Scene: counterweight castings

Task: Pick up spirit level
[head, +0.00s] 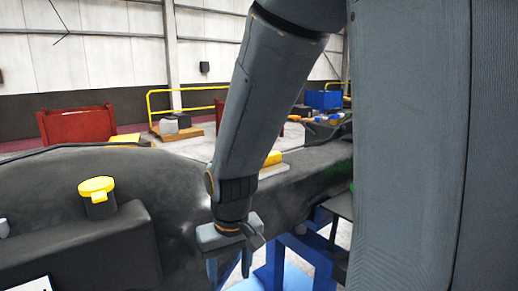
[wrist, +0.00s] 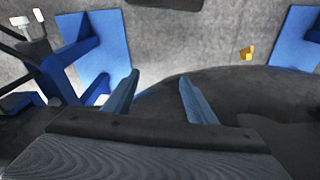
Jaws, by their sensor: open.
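My gripper (head: 230,266) hangs fingers-down beside the large dark grey casting (head: 180,185). In the wrist view my gripper (wrist: 159,77) is open, with nothing between its two blue-grey fingers. A yellow bar (head: 294,158) lies on top of the casting, partly hidden behind my arm in the head view. It may be the spirit level, but too little of it shows to be sure. My gripper is below and to the left of this bar in the picture, apart from it. I cannot make out a spirit level in the wrist view.
A yellow-capped cylinder (head: 97,192) stands on a dark block at left. Blue supports (head: 285,262) are under the casting; blue plates (wrist: 98,45) show on the grey floor. A small yellow item (wrist: 247,53) is on the floor. A red bin (head: 75,125) and yellow railing stand behind.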

